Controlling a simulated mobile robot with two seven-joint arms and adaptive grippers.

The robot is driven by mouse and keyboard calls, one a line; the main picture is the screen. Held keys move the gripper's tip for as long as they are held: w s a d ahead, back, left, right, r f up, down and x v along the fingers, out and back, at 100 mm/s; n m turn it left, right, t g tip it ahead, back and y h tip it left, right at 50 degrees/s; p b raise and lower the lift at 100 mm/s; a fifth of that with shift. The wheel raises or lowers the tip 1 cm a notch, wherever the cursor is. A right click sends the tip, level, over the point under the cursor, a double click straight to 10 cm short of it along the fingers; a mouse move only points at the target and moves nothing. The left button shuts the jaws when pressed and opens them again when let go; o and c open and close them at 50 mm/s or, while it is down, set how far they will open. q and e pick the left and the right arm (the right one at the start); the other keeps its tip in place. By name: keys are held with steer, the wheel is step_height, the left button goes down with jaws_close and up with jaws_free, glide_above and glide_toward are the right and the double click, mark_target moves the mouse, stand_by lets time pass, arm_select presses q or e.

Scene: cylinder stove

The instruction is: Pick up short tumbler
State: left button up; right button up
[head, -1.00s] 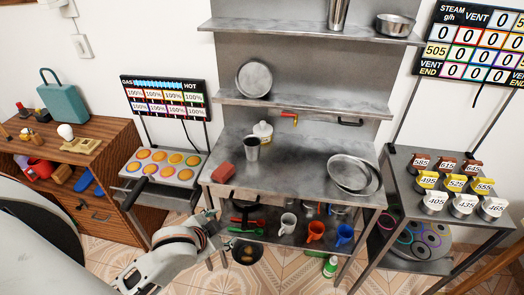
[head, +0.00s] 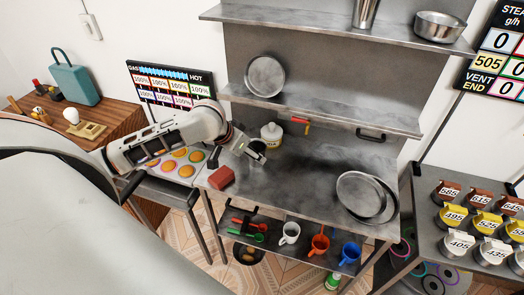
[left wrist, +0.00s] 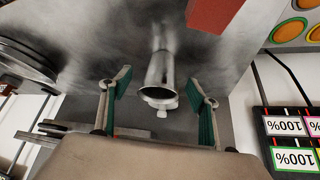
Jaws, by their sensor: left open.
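The short tumbler (left wrist: 159,76) is a grey metal cup on the steel worktop. In the left wrist view it shows ahead of my left gripper (left wrist: 158,103), between the lines of the two open fingers, which have green pads. I see no finger touching it. My right gripper is in neither view.
A red block (head: 221,177) lies to the left on the worktop (head: 300,180). Metal plates (head: 362,197) lie at the right. A shelf (head: 330,110) crosses above the back. The worktop's middle is clear.

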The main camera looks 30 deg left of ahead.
arm_select(q)
steer(key=shift+w+f, duration=0.3)
steer(key=shift+f, duration=0.35)
steer(key=shift+w+x, duration=0.15)
steer(key=shift+x, duration=1.15)
steer(key=shift+w+x, duration=0.15)
steer(key=shift+x, duration=1.2)
steer(key=shift+a+r, duration=0.1)
steer(key=shift+r, duration=0.1)
steer(key=c, duration=1.2)
